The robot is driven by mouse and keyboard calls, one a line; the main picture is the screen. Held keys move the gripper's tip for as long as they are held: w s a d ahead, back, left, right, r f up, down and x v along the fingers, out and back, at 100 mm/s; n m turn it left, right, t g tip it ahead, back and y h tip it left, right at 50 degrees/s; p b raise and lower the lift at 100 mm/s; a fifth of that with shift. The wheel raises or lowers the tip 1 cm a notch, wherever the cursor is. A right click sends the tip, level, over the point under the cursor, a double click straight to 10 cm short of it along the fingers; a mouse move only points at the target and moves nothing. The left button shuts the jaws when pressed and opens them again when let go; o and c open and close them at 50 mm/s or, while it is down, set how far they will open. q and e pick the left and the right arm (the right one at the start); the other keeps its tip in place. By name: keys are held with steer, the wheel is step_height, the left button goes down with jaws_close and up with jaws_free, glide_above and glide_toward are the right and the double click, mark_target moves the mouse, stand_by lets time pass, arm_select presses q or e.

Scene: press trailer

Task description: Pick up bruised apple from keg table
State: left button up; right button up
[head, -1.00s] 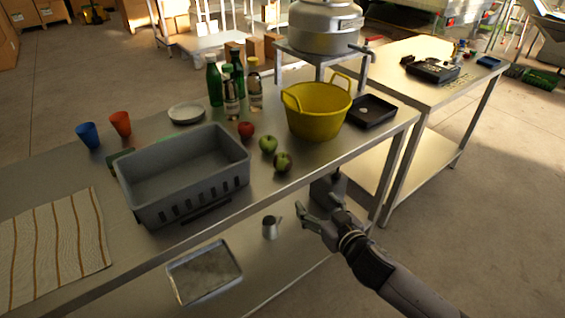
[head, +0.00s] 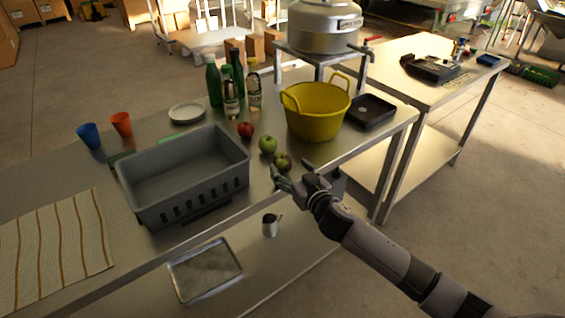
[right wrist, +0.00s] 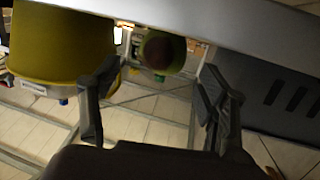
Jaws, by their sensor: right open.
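The bruised apple (head: 283,161), green with a dark brown patch, sits near the front edge of the steel keg table (head: 225,202). My right gripper (head: 293,172) is open and empty, just in front of this apple at the table's edge. In the right wrist view the apple (right wrist: 163,52) shows its brown patch, ahead of and between the spread fingers (right wrist: 160,82), apart from them. A plain green apple (head: 267,144) and a red apple (head: 246,130) lie behind it to the left. My left gripper is not in view.
A grey crate (head: 132,196) stands left of the apples, and a yellow tub (head: 318,118) stands right. They flank the gripper in the wrist view. Bottles (head: 214,84) and a keg (head: 322,25) stand behind. A metal jug (head: 270,225) is on the lower shelf.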

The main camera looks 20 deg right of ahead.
mark_target(287, 166)
steer(key=shift+f+p+x, duration=0.15)
steer(key=shift+x, duration=1.2)
steer(key=shift+f+p+x, duration=0.15)
steer(key=shift+f+x, duration=0.05)
steer(key=shift+x, duration=1.15)
steer(key=shift+s, duration=0.1)
steer(key=shift+c, duration=0.6)
steer(key=c, duration=1.1)
steer(key=shift+c, duration=0.2)
steer(key=shift+r, duration=0.15)
